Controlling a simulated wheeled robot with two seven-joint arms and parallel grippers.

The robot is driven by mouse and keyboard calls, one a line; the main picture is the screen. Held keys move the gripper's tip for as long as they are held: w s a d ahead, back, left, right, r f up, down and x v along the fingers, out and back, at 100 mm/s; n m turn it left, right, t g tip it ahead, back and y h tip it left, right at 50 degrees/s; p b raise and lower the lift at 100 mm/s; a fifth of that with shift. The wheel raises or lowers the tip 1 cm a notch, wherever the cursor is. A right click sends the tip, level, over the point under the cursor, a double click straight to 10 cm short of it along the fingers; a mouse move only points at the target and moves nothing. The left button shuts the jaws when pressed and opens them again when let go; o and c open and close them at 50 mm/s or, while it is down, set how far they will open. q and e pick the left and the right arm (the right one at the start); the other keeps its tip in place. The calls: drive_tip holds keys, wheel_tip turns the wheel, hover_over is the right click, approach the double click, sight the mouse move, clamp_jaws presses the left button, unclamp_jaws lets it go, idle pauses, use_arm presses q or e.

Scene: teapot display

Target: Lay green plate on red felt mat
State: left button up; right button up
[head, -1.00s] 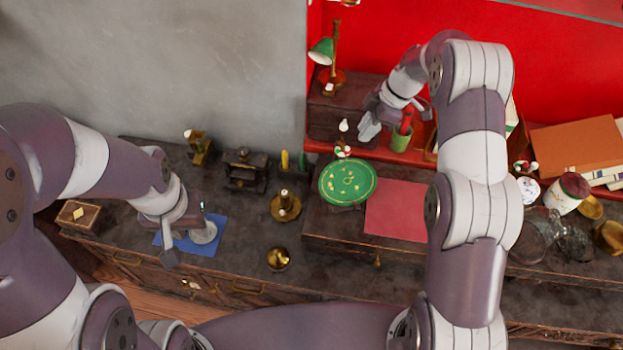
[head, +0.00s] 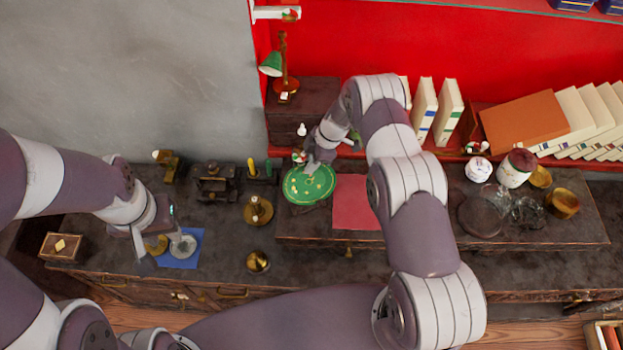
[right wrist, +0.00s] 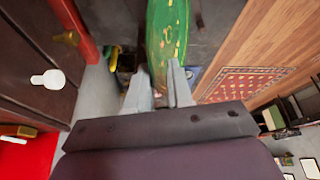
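The green plate (head: 305,188), with a light pattern, sits at the left end of the raised dark wooden top. The red felt mat (head: 353,205) lies flat and bare just right of it, partly hidden by my right arm. My right gripper (head: 312,166) is at the plate's far edge. In the right wrist view its fingers (right wrist: 160,88) stand apart, with the near edge of the plate (right wrist: 167,35) between or just beyond them; contact is unclear. My left gripper (head: 158,232) is open, low at the left end of the furniture beside a blue mat (head: 182,262).
A grey round item (head: 183,245) is on the blue mat. Brass pieces (head: 258,210) stand left of the plate. A green lamp (head: 272,65) is behind. Glassware (head: 482,212) and a lidded jar (head: 515,170) stand to the right.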

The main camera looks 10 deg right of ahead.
drive_tip(key=shift+a, duration=0.15)
clamp_jaws()
drive_tip(key=shift+s, duration=0.1)
idle(1.0)
